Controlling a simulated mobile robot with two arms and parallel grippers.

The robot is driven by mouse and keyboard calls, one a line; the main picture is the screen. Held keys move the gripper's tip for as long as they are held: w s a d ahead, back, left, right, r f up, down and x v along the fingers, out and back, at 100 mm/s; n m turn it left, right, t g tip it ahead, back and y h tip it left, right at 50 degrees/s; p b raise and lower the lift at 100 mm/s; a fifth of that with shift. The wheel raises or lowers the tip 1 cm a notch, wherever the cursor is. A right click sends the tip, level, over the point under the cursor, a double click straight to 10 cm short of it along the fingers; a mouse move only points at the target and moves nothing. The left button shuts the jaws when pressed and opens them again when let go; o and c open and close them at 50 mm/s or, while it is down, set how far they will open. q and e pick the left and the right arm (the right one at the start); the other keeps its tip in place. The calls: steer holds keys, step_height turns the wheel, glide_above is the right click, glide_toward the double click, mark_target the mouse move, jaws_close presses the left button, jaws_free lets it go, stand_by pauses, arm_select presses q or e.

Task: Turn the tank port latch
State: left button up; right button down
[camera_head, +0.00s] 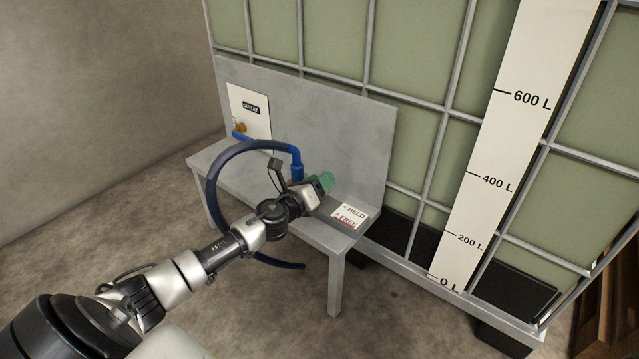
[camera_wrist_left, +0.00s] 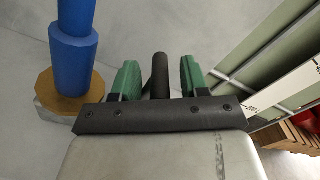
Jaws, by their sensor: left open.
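My left gripper (camera_head: 326,182) reaches in over the grey bench with its green fingertips at the upright backboard. The left wrist view shows the gripper (camera_wrist_left: 158,82) open, one green finger on each side of a dark round bar (camera_wrist_left: 159,70), likely the latch handle. Small gaps show between the bar and both fingers, so it is not clamped. The lower end of the bar is hidden by the gripper body. In the head view my gripper covers the latch. A HELD / FREE label (camera_head: 349,215) lies on the bench to the right of the gripper.
A blue hose (camera_head: 226,160) loops around my forearm to a blue fitting (camera_head: 296,166); this fitting (camera_wrist_left: 75,45) stands close left of the fingers. An OUTLET panel (camera_head: 250,112) is at the left. A caged tank (camera_head: 425,130) with a litre scale (camera_head: 500,140) stands behind.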

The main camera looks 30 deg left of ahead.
arm_select(q)
steer(key=shift+c, duration=0.3)
jaws_close()
